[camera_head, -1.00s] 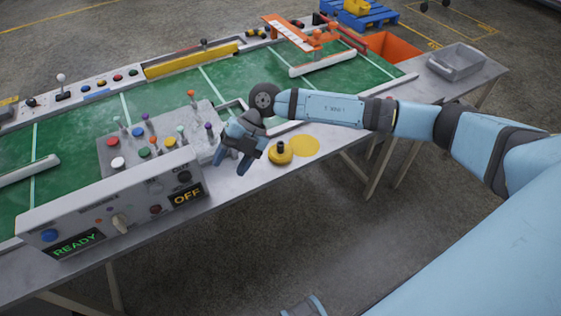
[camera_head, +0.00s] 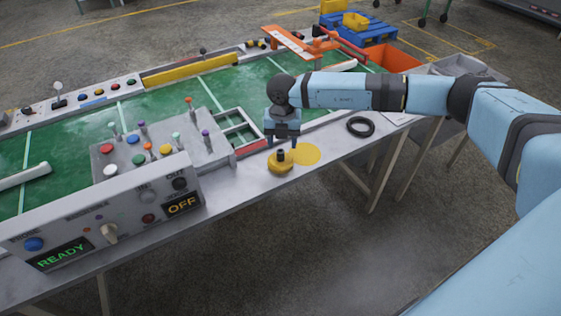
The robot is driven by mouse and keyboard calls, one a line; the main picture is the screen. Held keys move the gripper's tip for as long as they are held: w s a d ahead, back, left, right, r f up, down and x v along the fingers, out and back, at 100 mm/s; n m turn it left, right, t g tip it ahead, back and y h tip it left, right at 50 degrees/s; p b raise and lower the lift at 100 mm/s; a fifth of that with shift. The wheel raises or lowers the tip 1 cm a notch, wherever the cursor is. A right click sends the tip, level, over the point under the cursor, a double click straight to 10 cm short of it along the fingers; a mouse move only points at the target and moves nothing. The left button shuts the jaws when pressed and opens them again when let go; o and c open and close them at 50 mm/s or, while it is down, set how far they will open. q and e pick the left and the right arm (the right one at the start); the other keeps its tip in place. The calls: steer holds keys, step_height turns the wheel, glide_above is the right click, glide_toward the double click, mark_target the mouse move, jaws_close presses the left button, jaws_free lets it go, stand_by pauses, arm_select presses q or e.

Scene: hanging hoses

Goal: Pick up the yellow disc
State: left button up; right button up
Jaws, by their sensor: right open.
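The yellow disc (camera_head: 280,167) has a black knob on top and sits on the grey table edge in front of the green surface. A flat yellow round patch (camera_head: 308,153) lies on the table just right of it and is partly overlapped by it. My right gripper (camera_head: 282,145) points down directly above the disc, its fingers open around or just above the knob. I cannot tell whether they touch it. My left gripper is not in view.
A grey control box (camera_head: 115,222) with buttons and READY and OFF displays stands to the left. A black ring (camera_head: 360,127) lies on the table to the right. An orange bin (camera_head: 390,62) stands at the back right.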

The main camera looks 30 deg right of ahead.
mark_target(280, 151)
steer(key=shift+w+a+f, duration=0.1)
steer(key=shift+f, duration=1.3)
steer(key=shift+w+a+f, duration=0.1)
steer(key=shift+f, duration=1.25)
jaws_close()
